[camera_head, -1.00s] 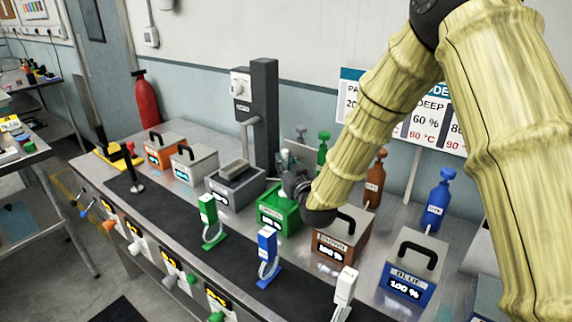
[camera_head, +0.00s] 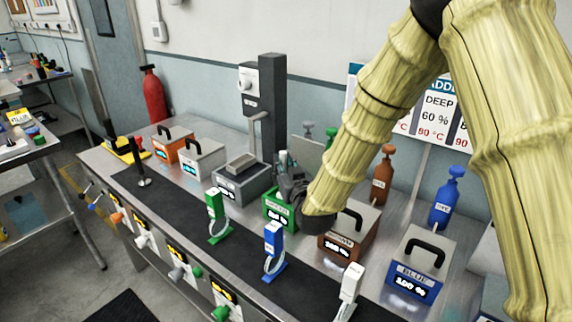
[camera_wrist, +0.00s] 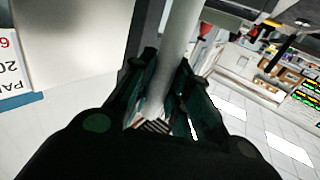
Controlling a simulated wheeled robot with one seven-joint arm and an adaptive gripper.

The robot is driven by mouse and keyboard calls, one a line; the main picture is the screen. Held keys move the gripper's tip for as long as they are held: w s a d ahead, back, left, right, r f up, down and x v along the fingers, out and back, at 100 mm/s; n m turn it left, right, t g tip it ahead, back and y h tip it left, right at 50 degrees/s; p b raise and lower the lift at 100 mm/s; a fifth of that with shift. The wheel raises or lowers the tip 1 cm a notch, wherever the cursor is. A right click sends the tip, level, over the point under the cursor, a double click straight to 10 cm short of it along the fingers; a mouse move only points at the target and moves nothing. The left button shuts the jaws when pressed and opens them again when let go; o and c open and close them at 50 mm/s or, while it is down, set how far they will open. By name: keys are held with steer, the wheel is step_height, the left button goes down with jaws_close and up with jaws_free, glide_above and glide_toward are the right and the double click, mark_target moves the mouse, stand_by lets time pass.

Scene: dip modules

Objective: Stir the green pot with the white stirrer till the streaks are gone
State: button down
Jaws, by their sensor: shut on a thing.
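The green pot (camera_head: 278,213) stands in the row of pots on the bench, between a grey pot and a brown pot. My gripper (camera_head: 289,178) is at the green pot's top and hides much of its opening. In the wrist view my gripper (camera_wrist: 160,100) is shut on the white stirrer (camera_wrist: 178,45), whose pale shaft runs between the dark fingers. The stirrer's lower end and the pot's contents are hidden, so I cannot tell whether streaks show.
The lidded brown pot (camera_head: 338,248) and blue pot (camera_head: 420,260) are close on the right. The grey pot (camera_head: 240,185) is on the left. Green (camera_head: 214,205), blue (camera_head: 273,240) and white (camera_head: 350,285) handheld devices stand in front on the dark mat (camera_head: 185,205).

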steer(key=shift+s+a, duration=0.15)
steer(key=shift+s, duration=0.1)
stand_by(0.3)
steer(key=s+d, duration=0.2)
steer(key=shift+d+b, duration=0.3)
stand_by(0.4)
steer(key=shift+w, duration=0.15)
steer(key=shift+w+d+b, duration=0.15)
steer(key=shift+w+d, duration=0.6)
steer(key=shift+w, duration=0.3)
steer(key=shift+w+d+b, duration=0.15)
steer(key=shift+w+d, duration=0.6)
steer(key=shift+w, duration=0.25)
steer(key=shift+w+a, duration=0.1)
steer(key=shift+a, duration=0.05)
steer(key=shift+w+a, duration=0.8)
steer(key=shift+a, duration=0.35)
steer(key=shift+s+b, duration=0.1)
steer(key=shift+b, duration=0.2)
